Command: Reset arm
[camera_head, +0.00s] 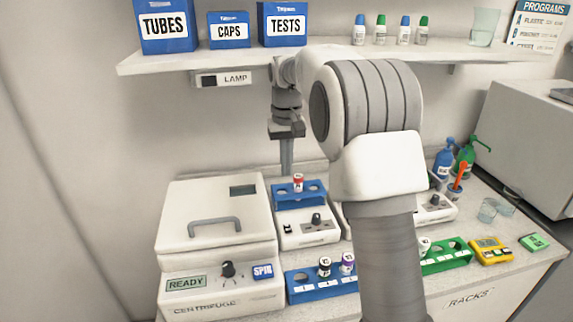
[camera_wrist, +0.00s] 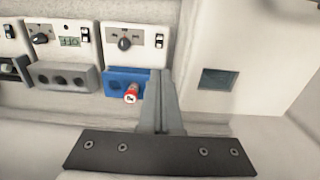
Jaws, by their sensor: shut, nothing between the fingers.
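My arm rises through the middle of the head view and bends back toward the shelf. My gripper (camera_head: 286,172) points down behind the small white device with the blue rack, its fingers together and empty. In the wrist view my gripper (camera_wrist: 160,75) shows closed fingers beside the blue rack (camera_wrist: 114,84), with nothing between them. A red-capped tube (camera_head: 298,181) stands in the back blue rack (camera_head: 312,203); it also shows in the wrist view (camera_wrist: 131,93), close to the fingers but apart from them.
A closed centrifuge (camera_head: 215,222) is at left. A front blue rack (camera_head: 305,291) holds dark- and purple-capped tubes. A green rack (camera_head: 448,262), yellow timer (camera_head: 491,251) and bottles (camera_head: 464,156) are at right. The wall shelf (camera_head: 230,58) with boxes and small bottles is close above my wrist.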

